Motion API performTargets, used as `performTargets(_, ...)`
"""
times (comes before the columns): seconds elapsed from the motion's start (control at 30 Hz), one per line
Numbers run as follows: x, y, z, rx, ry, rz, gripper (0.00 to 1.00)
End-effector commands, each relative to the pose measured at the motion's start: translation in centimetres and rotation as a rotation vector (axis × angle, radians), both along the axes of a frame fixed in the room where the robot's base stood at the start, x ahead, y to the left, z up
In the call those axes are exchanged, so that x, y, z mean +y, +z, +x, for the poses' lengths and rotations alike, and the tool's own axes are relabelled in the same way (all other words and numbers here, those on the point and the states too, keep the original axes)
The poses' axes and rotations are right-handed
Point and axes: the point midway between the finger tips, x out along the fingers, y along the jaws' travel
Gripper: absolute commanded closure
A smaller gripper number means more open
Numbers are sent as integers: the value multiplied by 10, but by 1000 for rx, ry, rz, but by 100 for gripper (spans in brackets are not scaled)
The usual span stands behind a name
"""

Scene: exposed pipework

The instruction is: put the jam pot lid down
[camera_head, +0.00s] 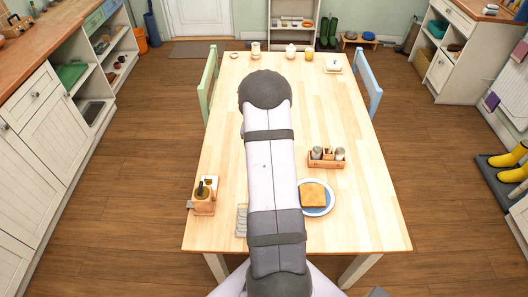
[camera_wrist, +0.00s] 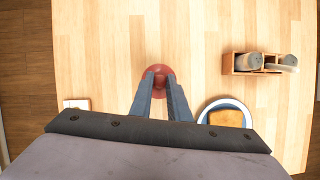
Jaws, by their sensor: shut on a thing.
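The jam pot lid, a round reddish disc (camera_wrist: 158,70), shows between the fingertips of my gripper (camera_wrist: 160,82) in the wrist view. My gripper is shut on it, with the two dark fingers on its left and right sides. Bare tabletop (camera_wrist: 110,50) surrounds the lid; I cannot tell how high it is above the wood. In the head view my arm hides both the gripper and the lid. Small pots, one of them pale (camera_head: 256,48), stand along the table's far edge; I cannot tell whether one is the jam pot.
A wooden caddy with shakers (camera_head: 326,158) stands right of my arm. A blue-rimmed plate with toast (camera_head: 313,196) is nearer. A wooden holder (camera_head: 204,196) stands at the left edge, a grey rack (camera_head: 241,220) beside my arm. A butter dish (camera_head: 333,66) is far right. The left-middle tabletop is clear.

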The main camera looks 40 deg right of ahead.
Motion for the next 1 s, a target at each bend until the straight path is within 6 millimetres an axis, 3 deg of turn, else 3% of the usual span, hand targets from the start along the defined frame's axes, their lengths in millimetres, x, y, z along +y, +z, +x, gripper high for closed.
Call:
performTargets(0.1,-1,21,1,-3,0,-3,100)
performTargets(0.3,0,43,0,0,1,-1,100)
performTargets(0.53,0,49,-1,1,-1,1,100)
performTargets(0.77,-8,27,-9,2,-22,1,100)
performTargets(1.0,-32,-26,-28,0,-77,0,100)
